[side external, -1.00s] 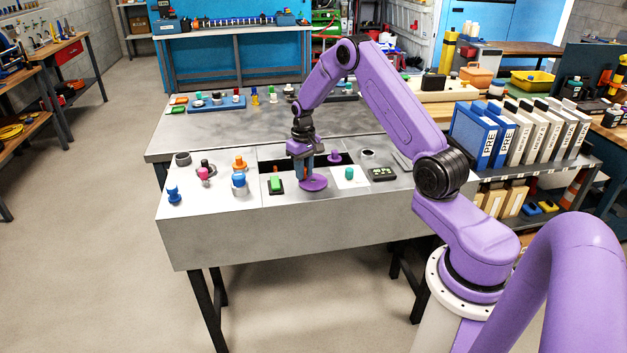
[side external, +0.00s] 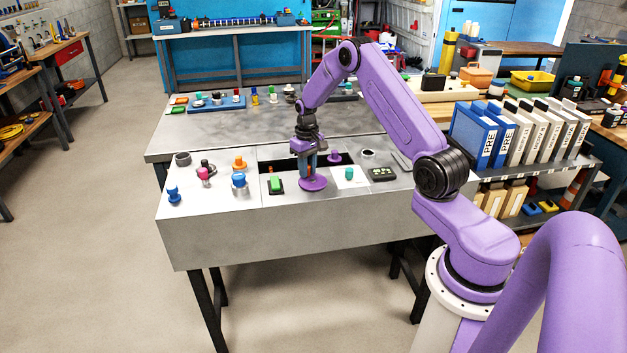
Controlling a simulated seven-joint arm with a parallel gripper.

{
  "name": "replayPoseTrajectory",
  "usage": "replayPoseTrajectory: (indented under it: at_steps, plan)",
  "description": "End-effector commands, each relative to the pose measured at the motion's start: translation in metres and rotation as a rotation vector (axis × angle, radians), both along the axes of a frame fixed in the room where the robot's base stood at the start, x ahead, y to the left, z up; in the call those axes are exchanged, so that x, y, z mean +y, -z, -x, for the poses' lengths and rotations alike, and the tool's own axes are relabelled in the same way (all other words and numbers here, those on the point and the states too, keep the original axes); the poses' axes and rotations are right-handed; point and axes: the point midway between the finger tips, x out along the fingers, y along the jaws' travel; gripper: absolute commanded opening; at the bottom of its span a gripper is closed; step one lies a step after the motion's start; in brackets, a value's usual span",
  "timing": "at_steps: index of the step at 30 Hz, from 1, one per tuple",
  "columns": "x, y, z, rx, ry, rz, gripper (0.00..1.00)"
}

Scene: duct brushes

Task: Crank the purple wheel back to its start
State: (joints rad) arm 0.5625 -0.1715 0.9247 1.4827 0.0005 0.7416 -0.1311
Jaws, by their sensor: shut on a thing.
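The purple wheel (side external: 314,184) is a flat disc on the light panel near the front edge of the grey bench, in the side external view. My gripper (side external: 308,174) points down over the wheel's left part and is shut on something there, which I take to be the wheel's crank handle. The handle itself is hidden by the fingers, so I cannot see the grip clearly.
A green rocker switch (side external: 275,184) stands close left of the wheel. A dark slot with a purple peg (side external: 334,156) is behind. Several coloured knobs stand further left.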

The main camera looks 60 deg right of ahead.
Motion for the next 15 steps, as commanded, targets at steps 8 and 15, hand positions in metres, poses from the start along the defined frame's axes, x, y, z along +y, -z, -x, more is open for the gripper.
replayPoseTrajectory:
  at_steps: [8,15]
  plan:
    - [-0.0073,-0.0030,-0.0030,-0.017,0.002,0.008,0.08]
    - [-0.0135,-0.0049,0.0009,-0.019,0.005,0.009,0.08]
